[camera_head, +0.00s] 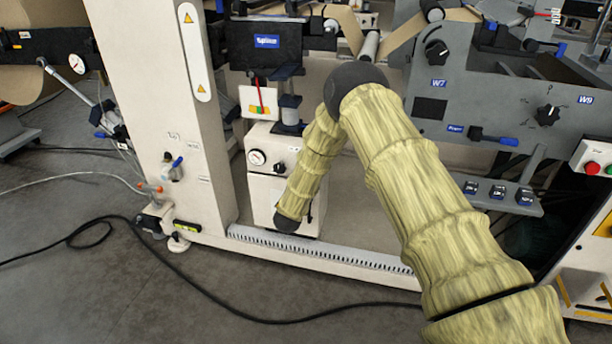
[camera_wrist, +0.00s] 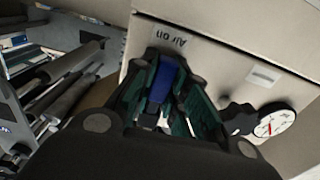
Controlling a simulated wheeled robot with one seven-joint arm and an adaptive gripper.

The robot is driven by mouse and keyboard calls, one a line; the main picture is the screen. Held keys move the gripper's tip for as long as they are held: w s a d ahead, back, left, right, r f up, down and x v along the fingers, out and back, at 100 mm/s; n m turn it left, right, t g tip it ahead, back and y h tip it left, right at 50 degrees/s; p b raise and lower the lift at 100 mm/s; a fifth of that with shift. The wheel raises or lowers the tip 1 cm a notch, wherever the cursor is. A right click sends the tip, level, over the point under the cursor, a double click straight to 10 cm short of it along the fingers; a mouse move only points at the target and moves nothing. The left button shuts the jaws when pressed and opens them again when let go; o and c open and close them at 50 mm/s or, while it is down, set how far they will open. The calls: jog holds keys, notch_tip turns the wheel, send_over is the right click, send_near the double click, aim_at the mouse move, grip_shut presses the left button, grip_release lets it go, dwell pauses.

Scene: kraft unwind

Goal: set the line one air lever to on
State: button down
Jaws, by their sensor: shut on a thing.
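In the wrist view, my gripper (camera_wrist: 167,76) is shut on a blue lever handle (camera_wrist: 164,86), which lies between its dark green fingers. A label (camera_wrist: 166,38) on the pale panel just beyond the fingertips appears upside down and seems to read "Air on". The lever's pivot is hidden by the fingers, so its exact position cannot be told. In the head view, my arm reaches down in front of the white cabinet (camera_head: 262,190). My gripper and the held lever are hidden there.
A round gauge (camera_wrist: 274,123) and a black knob (camera_wrist: 238,119) sit close beside my gripper. A white column (camera_head: 150,90) with another blue-handled valve (camera_head: 177,162) stands to the left. A grey control panel (camera_head: 480,100) is at right. A black cable crosses the floor.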

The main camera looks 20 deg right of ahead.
jog(key=c, duration=1.4)
grip_release()
jog(key=v, duration=1.2)
